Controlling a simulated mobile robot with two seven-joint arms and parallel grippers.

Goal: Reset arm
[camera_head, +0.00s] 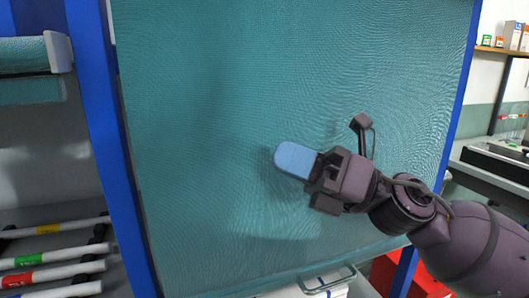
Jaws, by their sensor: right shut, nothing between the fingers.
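My right gripper (297,160) reaches in from the lower right. Its light blue fingertips are shut together with nothing between them. It stands in front of a large teal textured sheet (220,90), and I cannot tell how far it is from the sheet. My left gripper is not in view.
Blue posts (95,110) frame the sheet on both sides. A teal roll (22,54) hangs at the upper left. Rods with coloured bands (50,275) lie on a rack at the lower left. A white container (330,290) shows below the sheet. A bench (490,165) stands at right.

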